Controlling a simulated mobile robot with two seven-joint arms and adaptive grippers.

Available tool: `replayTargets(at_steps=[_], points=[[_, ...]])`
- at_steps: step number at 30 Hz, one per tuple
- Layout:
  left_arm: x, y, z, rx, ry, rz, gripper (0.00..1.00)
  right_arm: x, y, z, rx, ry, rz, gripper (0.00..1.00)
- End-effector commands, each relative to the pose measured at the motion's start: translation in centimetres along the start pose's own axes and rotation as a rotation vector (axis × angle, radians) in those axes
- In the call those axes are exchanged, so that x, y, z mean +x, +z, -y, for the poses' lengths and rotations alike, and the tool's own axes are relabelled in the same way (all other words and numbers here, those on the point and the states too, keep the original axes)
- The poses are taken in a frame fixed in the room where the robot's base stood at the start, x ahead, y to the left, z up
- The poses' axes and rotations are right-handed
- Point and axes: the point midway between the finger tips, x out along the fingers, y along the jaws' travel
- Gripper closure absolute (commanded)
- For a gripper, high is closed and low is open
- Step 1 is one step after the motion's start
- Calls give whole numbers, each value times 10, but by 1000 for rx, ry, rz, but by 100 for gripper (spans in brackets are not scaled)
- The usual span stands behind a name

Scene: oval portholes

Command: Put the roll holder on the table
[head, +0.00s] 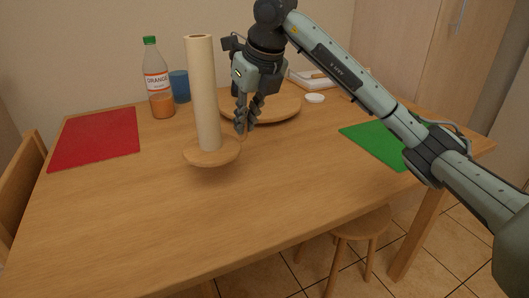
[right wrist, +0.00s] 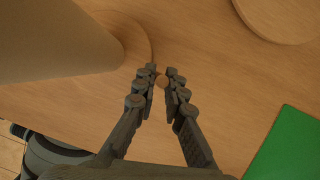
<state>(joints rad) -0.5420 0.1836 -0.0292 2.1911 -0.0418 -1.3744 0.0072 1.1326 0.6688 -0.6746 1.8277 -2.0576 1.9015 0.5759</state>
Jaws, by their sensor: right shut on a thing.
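The roll holder has a round wooden base (head: 212,152) and a tall pale roll (head: 203,95) standing upright on it. It is over the middle-left of the wooden table (head: 150,215); a soft shadow lies under the base, and I cannot tell surely whether the base touches the tabletop. My right gripper (head: 243,128) points down at the right of the roll. The roll (right wrist: 50,40) fills the upper left there. My left gripper is not seen.
A red mat (head: 95,138) lies left, a green mat (head: 375,143) right. The front of the table is clear. A stool (head: 360,222) stands below.

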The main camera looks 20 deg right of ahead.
Motion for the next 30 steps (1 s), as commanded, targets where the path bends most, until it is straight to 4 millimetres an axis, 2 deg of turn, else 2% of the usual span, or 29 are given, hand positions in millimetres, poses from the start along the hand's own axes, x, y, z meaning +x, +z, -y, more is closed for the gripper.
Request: replayTargets(at_steps=[3, 9, 12, 20, 30], points=[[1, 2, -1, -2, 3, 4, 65, 6, -22, 18, 1, -1, 1, 100], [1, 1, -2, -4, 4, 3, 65, 12, -41, 33, 0, 0, 2, 100], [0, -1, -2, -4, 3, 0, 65, 16, -44, 34, -2, 2, 3, 100], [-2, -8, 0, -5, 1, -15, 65, 47, -57, 34, -1, 2, 2, 100], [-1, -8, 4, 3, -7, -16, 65, 50, -58, 35, -2, 1, 4, 100]])
